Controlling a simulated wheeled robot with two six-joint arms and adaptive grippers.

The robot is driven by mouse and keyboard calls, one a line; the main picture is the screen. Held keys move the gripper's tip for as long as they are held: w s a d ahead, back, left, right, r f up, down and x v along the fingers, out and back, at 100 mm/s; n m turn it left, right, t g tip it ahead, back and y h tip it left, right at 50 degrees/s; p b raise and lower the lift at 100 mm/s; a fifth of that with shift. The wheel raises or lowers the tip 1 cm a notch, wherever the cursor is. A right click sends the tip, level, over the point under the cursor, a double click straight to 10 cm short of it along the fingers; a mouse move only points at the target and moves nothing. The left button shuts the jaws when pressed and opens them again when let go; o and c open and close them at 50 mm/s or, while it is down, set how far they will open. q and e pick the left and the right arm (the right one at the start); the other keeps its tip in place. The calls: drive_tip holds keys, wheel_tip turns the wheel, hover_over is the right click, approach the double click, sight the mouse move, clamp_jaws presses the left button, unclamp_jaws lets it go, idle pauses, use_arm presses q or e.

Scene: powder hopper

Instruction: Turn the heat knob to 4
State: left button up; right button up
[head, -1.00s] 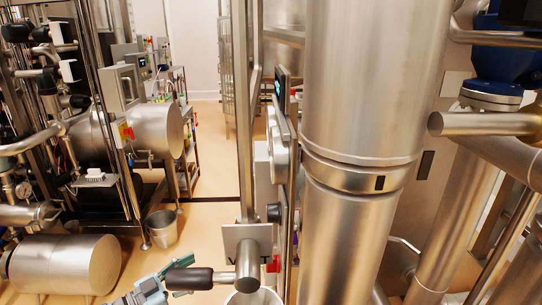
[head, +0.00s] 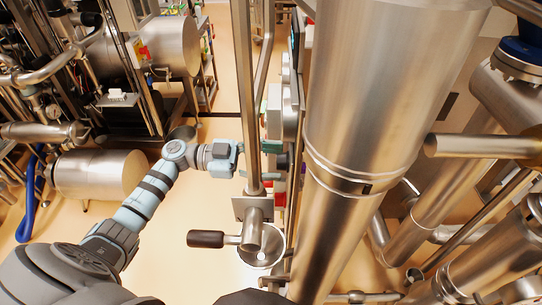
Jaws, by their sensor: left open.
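I cannot make out the heat knob or its numbers. White control boxes (head: 275,112) stand edge-on behind a vertical steel pole (head: 245,100), so their faces are turned away or hidden. My left arm (head: 150,195) reaches in from the lower left. My left gripper (head: 236,160) is open at the pole, just to the left of the boxes. The pole partly hides its fingers, and I cannot tell whether they touch anything. My right gripper is not in view.
A large steel column (head: 385,90) closes off the right side. Steel tanks (head: 100,174) and pipework stand at the left. Open floor lies between them.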

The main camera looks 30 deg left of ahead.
use_arm(q)
drive_tip(key=shift+s, duration=0.2)
drive_tip(key=shift+c, duration=0.5)
drive_tip(key=c, duration=1)
drive_tip(key=shift+c, duration=0.4)
